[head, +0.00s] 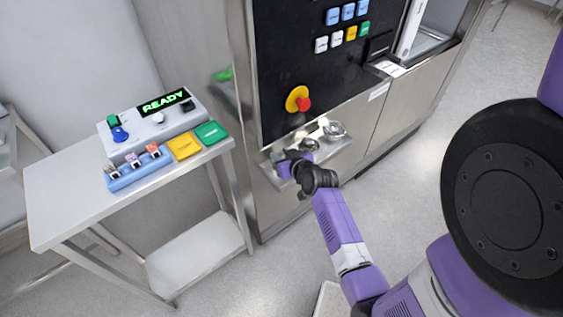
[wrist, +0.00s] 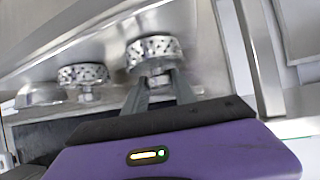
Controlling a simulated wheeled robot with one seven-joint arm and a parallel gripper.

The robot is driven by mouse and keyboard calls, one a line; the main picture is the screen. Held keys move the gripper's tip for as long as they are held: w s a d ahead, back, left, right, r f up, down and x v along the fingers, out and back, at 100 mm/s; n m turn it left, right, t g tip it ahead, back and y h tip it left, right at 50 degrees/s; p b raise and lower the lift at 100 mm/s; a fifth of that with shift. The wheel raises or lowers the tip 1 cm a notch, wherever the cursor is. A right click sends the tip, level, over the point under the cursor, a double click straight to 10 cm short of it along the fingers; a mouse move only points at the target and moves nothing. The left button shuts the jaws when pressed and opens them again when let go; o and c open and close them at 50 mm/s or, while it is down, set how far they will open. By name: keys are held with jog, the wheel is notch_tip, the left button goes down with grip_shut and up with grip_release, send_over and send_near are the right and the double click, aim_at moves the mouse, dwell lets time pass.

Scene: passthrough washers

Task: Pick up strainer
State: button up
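Two metal strainers with perforated round heads and short stems show in the wrist view, a left one (wrist: 83,75) and a right one (wrist: 153,50). In the head view, shiny metal pieces (head: 334,130) sit on the machine's ledge, too small to tell apart clearly. My gripper (wrist: 159,82) is at the right strainer, its two fingers on either side of the stem below the perforated head. A gap shows between the fingers, and I see no firm contact. In the head view my gripper (head: 287,164) is at the ledge, partly hidden by my wrist.
The steel washer cabinet (head: 385,120) has a dark panel with a red emergency button (head: 303,104) above the ledge. A steel table (head: 70,190) on the left carries a control box reading READY (head: 160,115) and a blue rack (head: 140,172). The floor between is clear.

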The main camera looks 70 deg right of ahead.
grip_shut()
jog(key=shift+r, duration=0.15)
